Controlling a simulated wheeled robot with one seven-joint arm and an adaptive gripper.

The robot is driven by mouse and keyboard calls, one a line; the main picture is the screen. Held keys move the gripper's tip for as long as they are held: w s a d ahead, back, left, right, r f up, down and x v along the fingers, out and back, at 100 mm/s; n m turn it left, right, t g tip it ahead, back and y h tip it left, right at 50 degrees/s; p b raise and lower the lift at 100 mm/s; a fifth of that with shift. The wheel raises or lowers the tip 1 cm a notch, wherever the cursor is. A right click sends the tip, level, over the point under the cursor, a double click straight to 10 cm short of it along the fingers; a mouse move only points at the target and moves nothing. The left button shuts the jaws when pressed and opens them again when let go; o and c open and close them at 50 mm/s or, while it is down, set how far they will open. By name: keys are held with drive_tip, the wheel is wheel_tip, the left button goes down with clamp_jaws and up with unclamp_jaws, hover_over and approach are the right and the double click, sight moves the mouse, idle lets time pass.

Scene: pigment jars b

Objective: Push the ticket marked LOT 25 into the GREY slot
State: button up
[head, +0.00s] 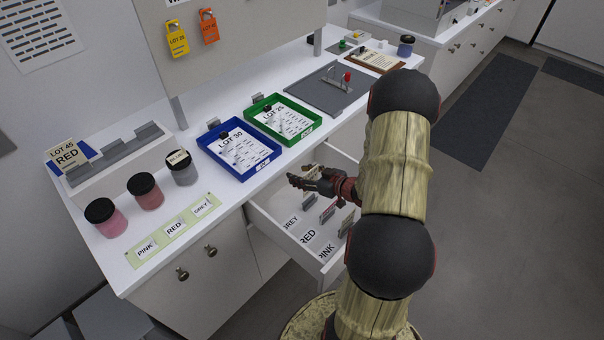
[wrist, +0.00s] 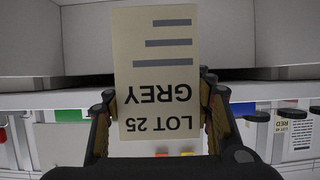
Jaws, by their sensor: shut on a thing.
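My gripper (head: 298,182) is over the open drawer in the head view. In the wrist view my gripper (wrist: 158,112) is shut on a cream ticket (wrist: 155,55) marked LOT 25 GREY, which appears upside down there. I cannot make out the ticket clearly in the head view. The drawer (head: 262,228) has floor labels GREY (head: 291,222), RED (head: 308,237) and PINK (head: 326,251), with small upright holders beside them. My gripper is near the GREY end, above it. My arm hides the drawer's right part.
A grey slotted rack (head: 115,153) with a LOT 45 RED ticket (head: 65,151) stands at the counter's left, behind several lidded jars (head: 145,190). A blue tray (head: 240,172) and a green tray (head: 305,134) lie behind the drawer. The counter edge lies close by.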

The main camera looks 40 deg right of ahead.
drive_tip(key=shift+f+b, duration=1.1)
drive_tip(key=shift+f, duration=1.05)
drive_tip(key=shift+f+b, duration=0.7)
drive_tip(key=shift+f, duration=0.4)
drive_tip(key=shift+f, duration=0.25)
drive_tip(key=shift+s+a+f+b, duration=0.1)
drive_tip(key=shift+f+b, duration=0.2)
drive_tip(key=shift+c, duration=0.3)
drive_tip(key=o, duration=1)
drive_tip(key=shift+a+f, duration=0.1)
drive_tip(key=shift+f, duration=0.05)
drive_tip(key=shift+c, duration=0.2)
